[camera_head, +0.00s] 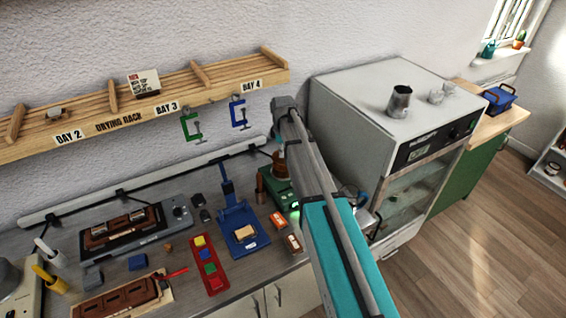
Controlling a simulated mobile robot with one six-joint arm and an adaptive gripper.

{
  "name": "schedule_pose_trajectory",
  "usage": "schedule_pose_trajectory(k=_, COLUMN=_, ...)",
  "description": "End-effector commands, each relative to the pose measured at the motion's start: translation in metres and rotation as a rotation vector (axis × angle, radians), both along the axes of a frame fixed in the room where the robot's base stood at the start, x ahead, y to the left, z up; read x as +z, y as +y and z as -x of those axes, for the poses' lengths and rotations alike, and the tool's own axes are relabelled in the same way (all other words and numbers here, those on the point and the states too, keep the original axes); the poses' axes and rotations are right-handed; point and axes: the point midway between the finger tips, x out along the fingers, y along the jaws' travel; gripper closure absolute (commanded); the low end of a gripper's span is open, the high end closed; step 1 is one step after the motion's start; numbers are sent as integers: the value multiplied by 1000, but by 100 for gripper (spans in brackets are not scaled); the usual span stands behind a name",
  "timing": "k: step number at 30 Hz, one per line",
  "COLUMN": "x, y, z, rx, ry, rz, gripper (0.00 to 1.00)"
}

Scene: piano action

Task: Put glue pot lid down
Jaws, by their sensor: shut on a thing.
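The brown glue pot (279,162) stands on a green base (277,186) at the right end of the bench, partly hidden by my arm. My arm crosses the middle of the view and covers most of my wrist. Small grey and blue parts of what looks like my gripper (366,215) show just right of the arm, in front of the oven. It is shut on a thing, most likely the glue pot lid. The lid itself is hidden or too small to make out.
A blue press (240,228), a red tray (209,265) of coloured blocks and a mould (120,300) crowd the bench (185,255). A wooden drying rack (222,88) hangs above.

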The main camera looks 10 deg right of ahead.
Motion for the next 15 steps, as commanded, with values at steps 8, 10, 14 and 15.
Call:
schedule_pose_trajectory(k=8, x=-13, y=-1, z=-11, rx=0, ry=0, rz=0, gripper=100)
schedule_pose_trajectory(k=10, x=-13, y=-1, z=-11, rx=0, ry=0, rz=0, gripper=100)
schedule_pose_trajectory(k=14, x=-13, y=-1, z=-11, rx=1, ry=0, rz=0, gripper=100)
schedule_pose_trajectory(k=15, x=-13, y=-1, z=-11, rx=1, ry=0, rz=0, gripper=100)
